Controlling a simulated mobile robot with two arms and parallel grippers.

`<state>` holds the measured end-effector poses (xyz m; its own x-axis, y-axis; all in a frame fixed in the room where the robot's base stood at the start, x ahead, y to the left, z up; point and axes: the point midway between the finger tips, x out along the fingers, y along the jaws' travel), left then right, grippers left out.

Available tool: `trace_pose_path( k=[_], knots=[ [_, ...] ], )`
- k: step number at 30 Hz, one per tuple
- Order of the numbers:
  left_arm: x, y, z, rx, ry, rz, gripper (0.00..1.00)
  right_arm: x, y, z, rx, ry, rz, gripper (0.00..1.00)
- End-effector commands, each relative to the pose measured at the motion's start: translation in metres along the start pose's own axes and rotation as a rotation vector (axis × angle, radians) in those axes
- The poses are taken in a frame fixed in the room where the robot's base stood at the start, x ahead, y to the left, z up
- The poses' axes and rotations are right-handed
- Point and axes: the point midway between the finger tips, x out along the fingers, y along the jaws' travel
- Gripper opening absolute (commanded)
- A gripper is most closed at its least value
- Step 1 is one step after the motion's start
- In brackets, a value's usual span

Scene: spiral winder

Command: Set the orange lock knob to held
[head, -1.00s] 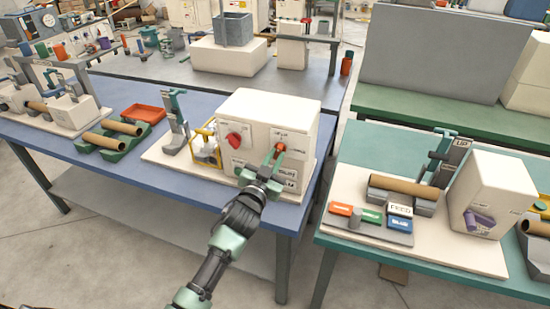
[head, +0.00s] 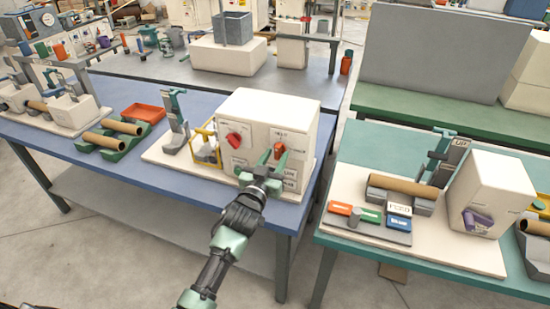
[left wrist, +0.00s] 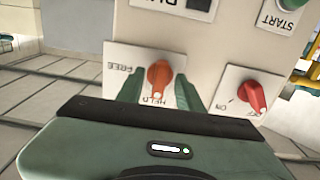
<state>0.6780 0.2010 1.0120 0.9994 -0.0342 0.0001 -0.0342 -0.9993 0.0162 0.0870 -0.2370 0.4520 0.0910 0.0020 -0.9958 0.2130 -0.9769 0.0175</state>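The orange lock knob (head: 278,150) is on the front of a cream box (head: 250,112) on the blue table. In the left wrist view the knob (left wrist: 158,75) stands between my two green fingers, with gaps on both sides. Its narrow end points to the HELD label (left wrist: 152,101); the FREE label (left wrist: 125,68) is to its left in that view. My left gripper (head: 274,167) is open in front of the box, fingers spread either side of the knob. My right gripper is out of view.
A red knob (head: 234,139) is on the same panel; it also shows in the left wrist view (left wrist: 253,96). A yellow-framed part (head: 206,146) and a grey-green stand (head: 175,122) are left of the box. A teal table (head: 345,170) stands to the right across a gap.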

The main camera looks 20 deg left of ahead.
Motion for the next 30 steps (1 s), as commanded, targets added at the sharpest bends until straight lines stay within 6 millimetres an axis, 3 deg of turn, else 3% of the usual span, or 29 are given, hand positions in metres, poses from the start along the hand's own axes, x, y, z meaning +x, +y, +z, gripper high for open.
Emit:
trace_pose_path(
  k=[15, 30],
  knots=[
    [-0.071, 0.000, 0.002, 0.000, -0.002, 0.000, 0.36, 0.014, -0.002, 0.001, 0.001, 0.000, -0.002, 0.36],
    [-0.077, 0.000, 0.001, 0.000, -0.001, 0.000, 0.36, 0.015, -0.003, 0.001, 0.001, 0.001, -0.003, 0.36]
  ],
)
